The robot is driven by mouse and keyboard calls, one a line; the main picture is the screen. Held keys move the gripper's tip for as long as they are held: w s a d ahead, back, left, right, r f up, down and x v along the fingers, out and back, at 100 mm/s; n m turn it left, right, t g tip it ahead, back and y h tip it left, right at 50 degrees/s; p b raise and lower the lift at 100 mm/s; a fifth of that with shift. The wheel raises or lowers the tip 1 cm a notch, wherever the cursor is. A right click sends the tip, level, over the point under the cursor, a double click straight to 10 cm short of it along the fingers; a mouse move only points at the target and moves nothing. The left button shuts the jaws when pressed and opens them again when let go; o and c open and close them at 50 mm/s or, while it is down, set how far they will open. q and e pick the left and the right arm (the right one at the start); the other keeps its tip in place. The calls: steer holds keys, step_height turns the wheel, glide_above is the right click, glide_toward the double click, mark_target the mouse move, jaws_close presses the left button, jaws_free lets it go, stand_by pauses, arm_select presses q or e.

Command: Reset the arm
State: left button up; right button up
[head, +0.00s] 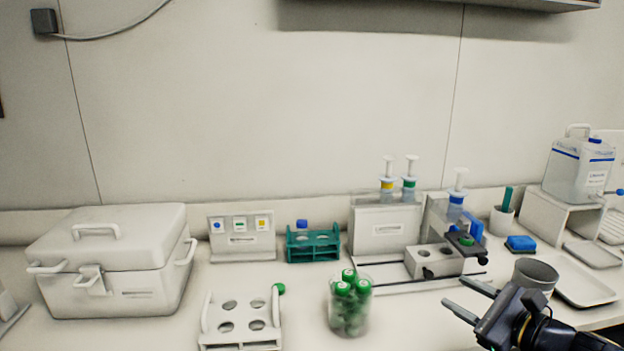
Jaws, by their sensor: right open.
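My right gripper (467,299) comes in from the lower right of the head view. Its two dark fingers are spread apart with nothing between them. It is over the front right part of the bench, left of a grey cup (535,272) and right of a clear beaker (335,318) full of green-capped tubes (348,287). My left gripper is not in view.
A white lidded box (115,290) stands at the left. A white rack (240,344) with round holes is at the front, a teal rack (313,247) behind it. A syringe stand (378,232) and grey block (434,262) lie beyond my gripper. A white tray (585,287) is at right.

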steer(key=s+a+n+g+y, duration=0.2)
steer(key=s+a+n+g, duration=0.3)
steer(key=s+a+n, duration=0.45)
steer(key=s+f+n+g+h, duration=0.2)
steer(key=s+f+n+h, duration=0.1)
steer(key=s+n, duration=0.4)
steer(key=s+f+n+g+h, duration=0.2)
steer(key=s+f+n+h, duration=0.1)
steer(key=s+f+n, duration=0.2)
steer(key=shift+s+f+n+p, duration=0.4)
steer(key=shift+s+n, duration=0.45)
steer(key=shift+s, duration=0.4)
